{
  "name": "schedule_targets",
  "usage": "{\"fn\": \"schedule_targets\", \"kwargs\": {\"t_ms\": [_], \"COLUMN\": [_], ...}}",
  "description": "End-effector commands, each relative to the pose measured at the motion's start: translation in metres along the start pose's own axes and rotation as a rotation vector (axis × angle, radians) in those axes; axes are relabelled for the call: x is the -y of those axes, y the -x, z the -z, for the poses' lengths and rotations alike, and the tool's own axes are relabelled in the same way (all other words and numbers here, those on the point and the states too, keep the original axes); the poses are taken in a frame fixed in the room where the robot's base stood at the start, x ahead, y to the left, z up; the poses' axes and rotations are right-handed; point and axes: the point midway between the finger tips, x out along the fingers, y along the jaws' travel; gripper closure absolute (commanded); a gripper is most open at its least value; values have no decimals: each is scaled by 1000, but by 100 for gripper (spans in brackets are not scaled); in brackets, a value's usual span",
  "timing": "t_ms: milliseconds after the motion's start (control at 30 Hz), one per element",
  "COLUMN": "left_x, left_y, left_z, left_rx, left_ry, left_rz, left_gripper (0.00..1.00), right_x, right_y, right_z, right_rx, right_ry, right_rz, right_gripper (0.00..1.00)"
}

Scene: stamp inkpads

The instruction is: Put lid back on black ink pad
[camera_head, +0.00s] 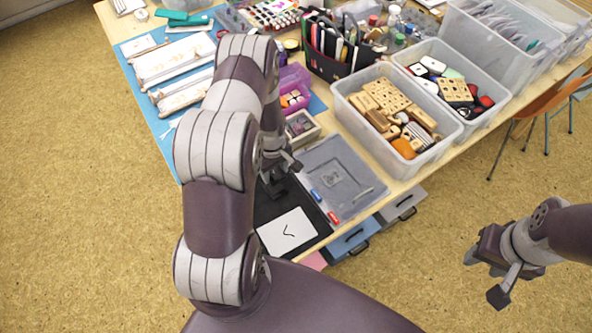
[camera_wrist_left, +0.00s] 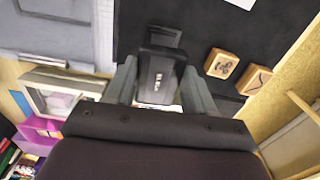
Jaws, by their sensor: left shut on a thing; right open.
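In the left wrist view a black block with small pale lettering (camera_wrist_left: 158,78), seemingly the ink pad or its lid, is between the two fingers of my left gripper (camera_wrist_left: 160,85), which is shut on it. A dark rectangular part (camera_wrist_left: 165,37) shows just beyond it. I cannot tell whether it is joined to the block or lies apart. In the head view my left gripper (camera_head: 278,176) is low over the black mat (camera_head: 265,208), and my arm hides much of that spot. My right gripper (camera_head: 484,277) is open and empty, out over the floor.
Two wooden stamps (camera_wrist_left: 221,63) (camera_wrist_left: 253,78) lie on the mat beside the left gripper. A white card (camera_head: 287,232) lies at the mat's front. A grey translucent board (camera_head: 340,178) with markers is to the right. A bin of wooden stamps (camera_head: 352,82) stands behind.

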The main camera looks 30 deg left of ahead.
Motion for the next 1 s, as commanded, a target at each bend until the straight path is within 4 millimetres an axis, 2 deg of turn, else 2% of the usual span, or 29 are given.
{"fn": "schedule_targets", "kwargs": {"t_ms": [433,800,1000], "left_x": [0,0,0], "left_y": [-7,-47,-58], "left_z": [0,0,0], "left_rx": [0,0,0], "left_ry": [4,3,3], "left_rz": [0,0,0], "left_gripper": [74,74,74], "right_x": [0,0,0], "right_y": [-6,-39,-46], "right_z": [-1,-5,-6], "right_rx": [0,0,0], "right_ry": [0,0,0], "right_rz": [0,0,0], "right_gripper": [57,57,57]}}
